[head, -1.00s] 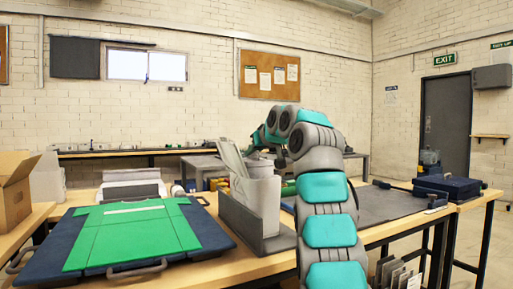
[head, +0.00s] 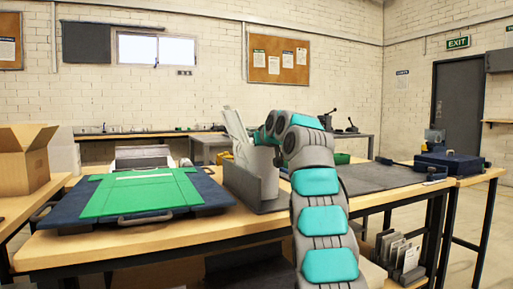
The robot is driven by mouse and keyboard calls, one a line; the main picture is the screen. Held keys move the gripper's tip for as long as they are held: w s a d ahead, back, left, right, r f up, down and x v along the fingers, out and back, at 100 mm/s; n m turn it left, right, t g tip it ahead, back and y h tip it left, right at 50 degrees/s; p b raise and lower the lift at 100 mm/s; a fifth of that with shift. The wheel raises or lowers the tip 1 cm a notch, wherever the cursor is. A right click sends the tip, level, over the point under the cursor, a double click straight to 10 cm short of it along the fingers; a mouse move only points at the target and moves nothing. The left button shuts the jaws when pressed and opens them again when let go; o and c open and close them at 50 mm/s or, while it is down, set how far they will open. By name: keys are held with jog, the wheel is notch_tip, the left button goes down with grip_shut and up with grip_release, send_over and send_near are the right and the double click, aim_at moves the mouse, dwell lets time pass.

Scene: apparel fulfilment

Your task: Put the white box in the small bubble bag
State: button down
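Pale, flat bag-like items (head: 235,128) stand upright in a grey holder (head: 240,183) near the middle of the table; I cannot tell whether one is the small bubble bag. A wider pale grey-white piece (head: 262,170) stands at the holder's right side. I cannot single out the white box. My arm rises from the bottom and bends over behind the holder. My gripper is hidden behind the arm and the holder's contents, so its fingers do not show.
A green mat on a dark blue board (head: 140,193) with handles covers the table's left. An open cardboard box (head: 22,165) and white stacked items (head: 62,155) are further left. A grey mat (head: 385,178) lies clear on the right, before a blue case (head: 450,163). A rack (head: 405,255) stands below.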

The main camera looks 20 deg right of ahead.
jog(key=shift+w+d+f, duration=0.1)
jog(key=shift+w+f, duration=0.05)
jog(key=shift+f, duration=0.4)
jog(key=shift+w+d+f, duration=0.1)
jog(key=shift+f, duration=0.45)
jog(key=shift+c, duration=1.6)
grip_release()
jog(key=shift+f, duration=0.2)
jog(key=shift+r, duration=0.1)
notch_tip(320, 180, up, 8)
jog(key=p, duration=0.6)
jog(key=shift+a+r+p, duration=0.1)
jog(key=shift+p, duration=0.3)
jog(key=shift+s, duration=0.1)
